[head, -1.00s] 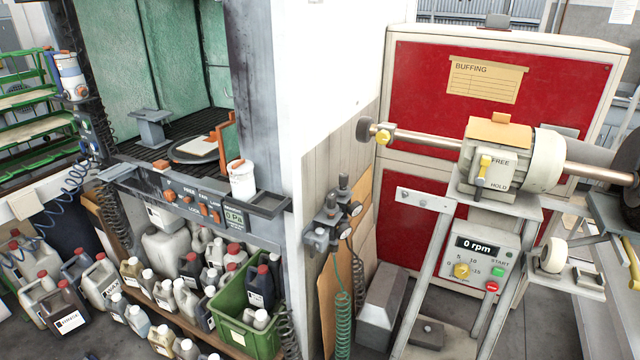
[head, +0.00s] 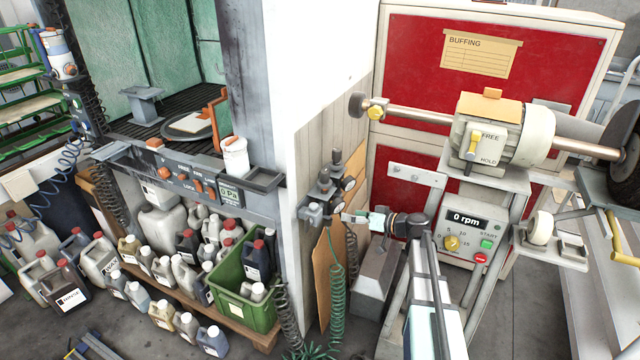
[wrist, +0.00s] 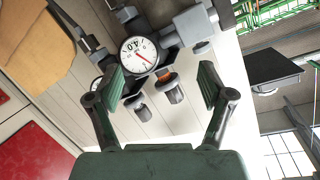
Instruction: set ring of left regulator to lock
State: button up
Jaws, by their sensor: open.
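Two grey regulators with dark upright knobs sit on the wall's corner panel in the head view. The nearer left regulator has its knob (head: 324,178) above a round gauge (head: 338,207); the other knob (head: 336,157) is behind it. My gripper (head: 358,218) is just right of and slightly below the left regulator. The wrist view is turned over: a white gauge (wrist: 139,56) and a dark knob (wrist: 174,91) with an orange band (wrist: 164,75) lie between the open, empty fingers of my gripper (wrist: 160,82). Another knob (wrist: 142,105) is beside it. The ring's setting is unreadable.
Green coiled hose (head: 335,280) hangs below the regulators. A buffing motor (head: 492,130) and its control box (head: 465,238) stand to the right. A green crate (head: 243,295) and several canisters fill the lower left. A second gauge (wrist: 97,84) is partly hidden in the wrist view.

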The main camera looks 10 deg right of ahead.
aim_at(331, 186)
jog(key=w+r+n+t+y, duration=0.2)
jog(key=w+r+n, duration=0.1)
jog(key=r, duration=0.3)
jog(key=shift+n+t+h, duration=0.3)
jog(key=shift+n, duration=0.5)
jog(key=p+x, duration=0.3)
jog(key=x, duration=0.8)
jog(key=shift+w+a+f, duration=0.1)
jog(key=shift+w+a, duration=0.05)
jog(key=shift+w, duration=0.25)
grip_shut()
notch_tip(331, 186, down, 2)
jog(key=b, duration=0.5)
